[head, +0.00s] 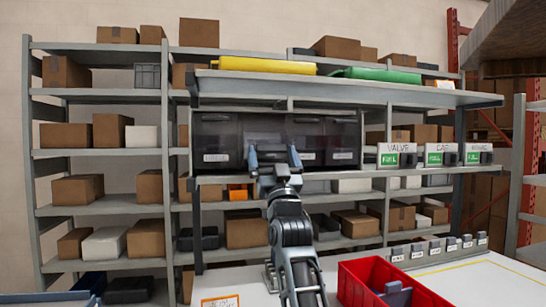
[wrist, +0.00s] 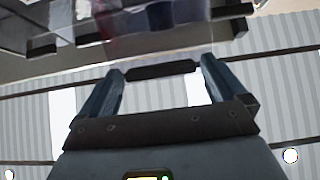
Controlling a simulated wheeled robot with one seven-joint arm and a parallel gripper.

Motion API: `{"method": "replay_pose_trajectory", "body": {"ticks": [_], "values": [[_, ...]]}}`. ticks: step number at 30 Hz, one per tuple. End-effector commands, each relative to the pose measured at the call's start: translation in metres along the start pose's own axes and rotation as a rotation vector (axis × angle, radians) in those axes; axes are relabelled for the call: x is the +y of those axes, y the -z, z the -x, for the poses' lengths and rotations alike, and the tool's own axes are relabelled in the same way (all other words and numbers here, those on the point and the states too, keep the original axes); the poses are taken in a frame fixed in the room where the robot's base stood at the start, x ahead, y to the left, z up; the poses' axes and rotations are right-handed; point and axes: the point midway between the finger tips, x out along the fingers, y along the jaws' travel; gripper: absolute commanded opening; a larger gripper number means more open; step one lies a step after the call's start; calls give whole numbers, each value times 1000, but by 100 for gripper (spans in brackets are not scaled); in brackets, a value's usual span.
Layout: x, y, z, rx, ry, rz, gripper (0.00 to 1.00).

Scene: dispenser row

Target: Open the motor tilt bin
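A row of dark see-through tilt bins sits on the middle shelf. The far left bin (head: 215,142) has a white label too small to read. The second bin (head: 265,130) looks paler than its neighbours and may be tipped a little forward; my gripper covers its label, so I cannot tell which one is the motor bin. My gripper (head: 273,160) is in front of this second bin's lower edge. In the wrist view my gripper (wrist: 162,72) has its fingers wide apart, with a dark bar (wrist: 162,70), perhaps the bin's lip, between the tips. Contact is unclear.
Right of the bins stand labelled dispensers, including VALVE (head: 400,153) and CAP (head: 440,155). A shelf above holds a yellow item (head: 262,65) and a green item (head: 375,75). A red crate (head: 355,290) stands on the white worktop (head: 440,285) below.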

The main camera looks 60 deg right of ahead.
Motion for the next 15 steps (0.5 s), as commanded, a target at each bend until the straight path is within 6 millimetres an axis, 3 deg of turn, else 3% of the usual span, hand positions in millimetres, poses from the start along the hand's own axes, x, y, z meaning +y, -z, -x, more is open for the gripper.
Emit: {"method": "replay_pose_trajectory", "body": {"ticks": [2,15], "values": [[0,0,0,0,0,0,89],[0,0,0,0,0,0,47]]}}
